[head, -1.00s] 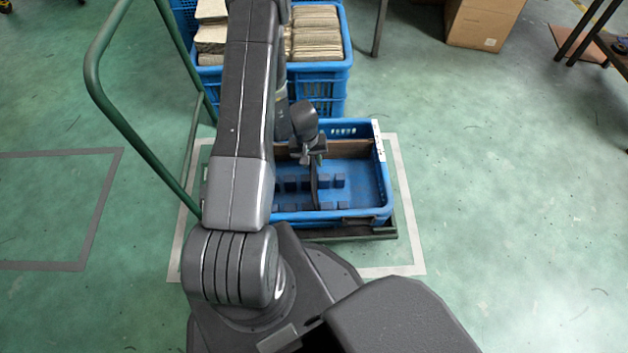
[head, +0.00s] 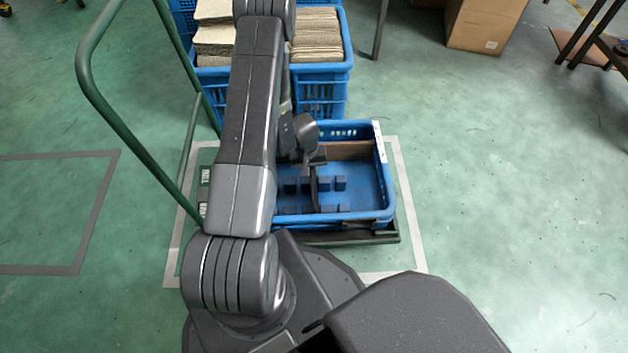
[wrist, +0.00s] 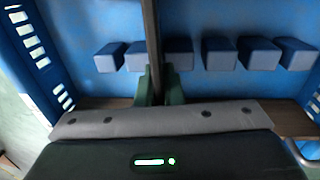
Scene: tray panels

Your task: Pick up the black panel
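The black panel (head: 314,187) stands upright, edge-on, in the blue tray (head: 368,190) among small blue blocks. In the wrist view the panel (wrist: 152,35) is a thin dark strip running down between my gripper's two green fingers. My gripper (wrist: 158,85) has one finger close on each side of the panel. Whether both fingers press on it is too small to tell. In the head view my gripper (head: 313,161) is at the panel's top, and my arm hides the tray's left part.
Rows of blue blocks (wrist: 220,52) stand on the tray floor near the panel. Blue crates with stacked tan sheets (head: 317,38) stand behind the tray. A green cart handle (head: 130,140) rises at left. A cardboard box (head: 485,22) is at the back right. The floor at right is clear.

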